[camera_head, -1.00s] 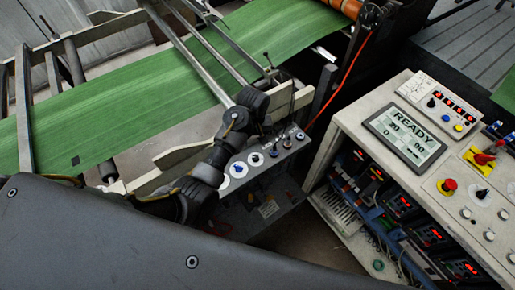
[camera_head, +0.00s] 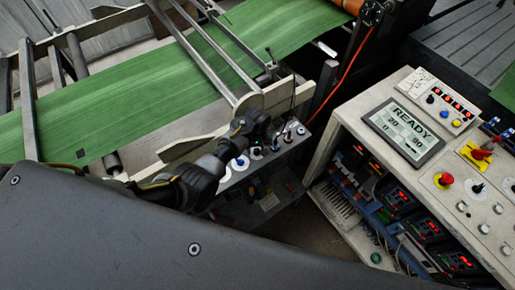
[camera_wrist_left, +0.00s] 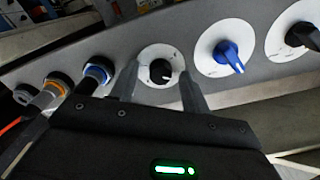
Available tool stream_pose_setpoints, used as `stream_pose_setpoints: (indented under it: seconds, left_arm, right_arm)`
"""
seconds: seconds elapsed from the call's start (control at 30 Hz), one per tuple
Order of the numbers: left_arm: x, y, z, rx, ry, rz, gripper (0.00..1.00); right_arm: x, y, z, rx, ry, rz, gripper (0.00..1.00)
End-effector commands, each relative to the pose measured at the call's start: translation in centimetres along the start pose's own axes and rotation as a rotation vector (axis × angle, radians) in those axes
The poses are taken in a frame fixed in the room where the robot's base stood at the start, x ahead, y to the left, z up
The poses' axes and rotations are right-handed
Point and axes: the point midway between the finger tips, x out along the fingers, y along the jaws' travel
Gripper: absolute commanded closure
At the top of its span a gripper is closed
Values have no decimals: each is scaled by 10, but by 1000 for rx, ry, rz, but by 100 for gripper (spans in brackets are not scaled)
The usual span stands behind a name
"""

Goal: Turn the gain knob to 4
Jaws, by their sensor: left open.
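A small black knob (camera_wrist_left: 161,71) with a white pointer line sits on a round white dial on a grey control panel (camera_head: 233,178). No readable label or numbers show, so I cannot tell its setting or confirm it is the gain knob. My left gripper (camera_wrist_left: 158,74) is open, with one finger on each side of this knob; I cannot tell whether they touch it. In the head view the dark left wrist and gripper (camera_head: 262,132) are over the panel and hide part of it. My right gripper is not in view.
A blue knob (camera_wrist_left: 228,56) and a larger black knob (camera_wrist_left: 302,37) sit to the right in the wrist view. A console with a READY screen (camera_head: 405,128) stands right; green sacking (camera_head: 130,112) runs behind.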

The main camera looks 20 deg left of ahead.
Motion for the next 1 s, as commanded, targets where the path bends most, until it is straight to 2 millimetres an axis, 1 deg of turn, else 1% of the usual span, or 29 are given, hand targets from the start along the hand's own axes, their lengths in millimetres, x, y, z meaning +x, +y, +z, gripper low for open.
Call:
stream_pose_setpoints:
  seconds: [0.07, 0.1, 0.4, 0.43, 0.47, 0.73, 0.87, 1.0]
  left_arm:
    - [0, 0, 0, 0, 0, 0, 53]
    - [0, 0, 0, 0, 0, 0, 56]
    - [0, 0, 0, -1, 0, -1, 95]
    - [0, 0, 0, -1, 0, -1, 98]
    - [0, 2, 1, 0, -1, 0, 98]
    - [0, 0, 0, 41, 0, 0, 98]
    - [-1, 0, 0, 107, 0, 0, 98]
    - [-1, 0, 0, 212, -1, 0, 98]
  right_arm:
    - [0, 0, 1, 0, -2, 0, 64]
    - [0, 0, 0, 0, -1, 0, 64]
    - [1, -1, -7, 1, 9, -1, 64]
    - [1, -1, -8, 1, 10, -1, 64]
    - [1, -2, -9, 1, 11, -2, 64]
    - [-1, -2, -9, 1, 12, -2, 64]
    - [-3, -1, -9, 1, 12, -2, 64]
    - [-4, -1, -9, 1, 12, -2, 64]
